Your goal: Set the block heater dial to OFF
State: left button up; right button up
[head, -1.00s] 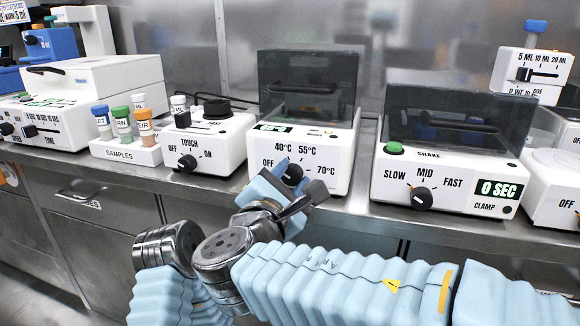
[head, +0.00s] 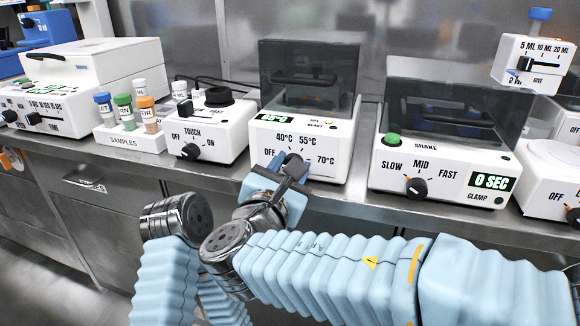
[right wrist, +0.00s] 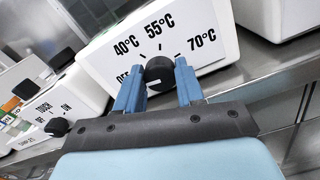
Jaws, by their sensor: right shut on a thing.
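The block heater (head: 337,160) is a white box with a dark clear lid. A small pale mark shows at the dial's lower left. In the head view my right gripper (head: 287,172) covers most of the dial. My left gripper is not in view.
A touch mixer (head: 215,135) and a samples rack (head: 128,140) stand left of the heater. A shaker (head: 440,165) stands to its right. All sit on a steel bench (head: 345,198) with its front edge below the heater.

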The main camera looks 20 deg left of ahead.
jog(key=shift+f, duration=0.15)
jog(key=o, duration=1)
jog(key=shift+o, duration=0.2)
jog(key=shift+s, duration=0.15)
jog(key=s+b, duration=0.1)
jog(key=s, duration=1.2)
jog(key=shift+s+a, duration=0.25)
jog(key=shift+s, duration=0.05)
